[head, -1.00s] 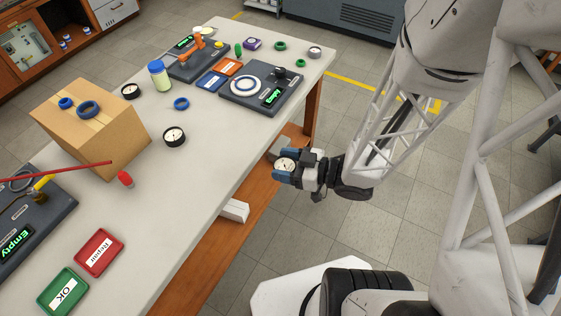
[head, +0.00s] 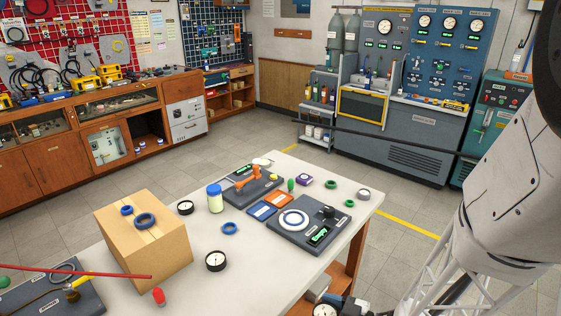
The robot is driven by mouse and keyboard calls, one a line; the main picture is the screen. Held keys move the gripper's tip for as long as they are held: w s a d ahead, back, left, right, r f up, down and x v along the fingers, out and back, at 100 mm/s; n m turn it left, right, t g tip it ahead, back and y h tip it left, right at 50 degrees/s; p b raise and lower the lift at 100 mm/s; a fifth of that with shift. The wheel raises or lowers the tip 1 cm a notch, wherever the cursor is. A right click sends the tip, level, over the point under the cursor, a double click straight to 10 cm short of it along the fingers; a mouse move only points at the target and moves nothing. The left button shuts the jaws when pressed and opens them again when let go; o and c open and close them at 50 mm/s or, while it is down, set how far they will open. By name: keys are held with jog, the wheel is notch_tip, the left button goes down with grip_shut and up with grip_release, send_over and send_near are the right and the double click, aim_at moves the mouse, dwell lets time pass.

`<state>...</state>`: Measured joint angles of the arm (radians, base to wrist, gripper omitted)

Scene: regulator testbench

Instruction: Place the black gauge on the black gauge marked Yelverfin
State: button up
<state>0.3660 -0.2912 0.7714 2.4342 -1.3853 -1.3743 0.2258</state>
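My gripper (head: 338,305) is at the bottom edge of the head view, beyond the table's right edge. It is shut on a round gauge (head: 325,311) with a white face; the frame cuts off its lower part and its rim colour is unclear. One black gauge (head: 216,261) with a white dial lies on the table near the cardboard box. Another black gauge (head: 185,207) lies farther back, beside the box. The word Yelverfin is not readable on any of them.
The table (head: 280,283) also holds a cardboard box (head: 150,250), a capped jar (head: 215,199), a blue ring (head: 230,228), a grey-rimmed gauge (head: 363,194) and a dark test unit (head: 300,238) reading "Empty". A red rod (head: 100,274) crosses the left front. Bare table lies around the nearer black gauge.

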jog(key=w+d+r+m+t+h, duration=0.2)
jog(key=w, duration=0.7)
jog(key=w+d+r+m+t+h, duration=0.1)
jog(key=w+d+r+m+h, duration=0.1)
jog(key=w, duration=0.6)
jog(key=w+d+r+m+t+h, duration=0.1)
jog(key=w+d+r+t+h, duration=0.1)
jog(key=w, duration=0.7)
jog(key=shift+w+d+m+t, duration=0.1)
jog(key=shift+w+m+t, duration=0.2)
jog(key=shift+w+m, duration=0.1)
jog(key=w+r+m+h, duration=0.1)
jog(key=w+r+h, duration=0.1)
jog(key=w+r, duration=0.2)
jog(key=w+a+r+m+t+h, duration=0.1)
jog(key=w+r+m+h, duration=0.1)
jog(key=w, duration=0.8)
jog(key=w+a+r+m+h, duration=0.1)
jog(key=w+r+m+h, duration=0.1)
jog(key=w+r, duration=0.4)
jog(key=shift+w+r+t+h, duration=0.25)
jog(key=shift+w+t+h, duration=0.05)
jog(key=shift+w+h, duration=0.45)
jog(key=shift+f, duration=0.1)
